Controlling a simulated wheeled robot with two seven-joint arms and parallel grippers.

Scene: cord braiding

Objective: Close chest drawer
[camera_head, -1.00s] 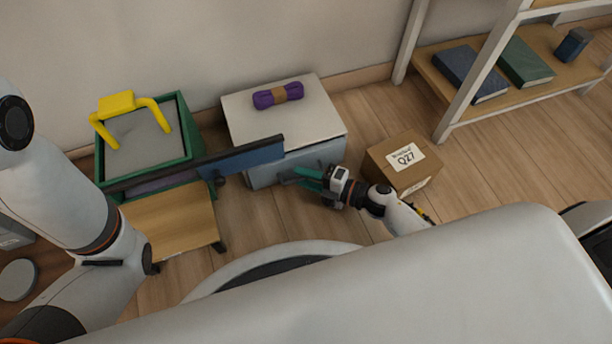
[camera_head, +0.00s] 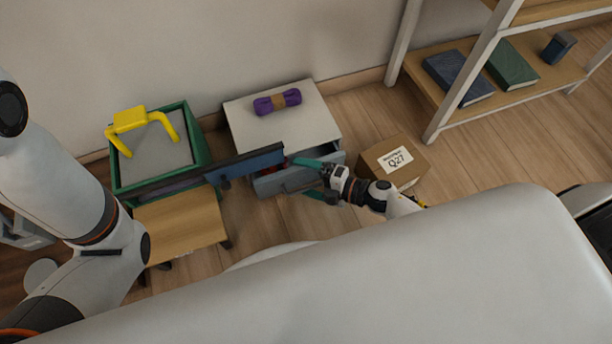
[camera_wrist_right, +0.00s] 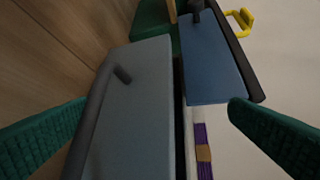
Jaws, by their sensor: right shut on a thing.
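The chest (camera_head: 312,112) has a pale top and stands against the wall. Its grey-blue drawer (camera_head: 270,184) is partly out, with a dark gap and something red behind its front. A dark bar handle (camera_wrist_right: 88,125) runs along the drawer front in the right wrist view. My right gripper (camera_head: 303,177) is at the drawer's right part, with one teal finger over the top edge and the other outside near the handle. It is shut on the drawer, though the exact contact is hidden. My left arm comes in at the left; its gripper is out of view.
A purple cord bundle (camera_head: 277,102) lies on the chest. A blue panel with a dark edge (camera_head: 255,163) crosses before its left part. A green bin (camera_head: 195,136) with a yellow handle (camera_head: 130,120) and a wooden stool (camera_head: 180,225) stand left. A cardboard box (camera_head: 376,171) stands right.

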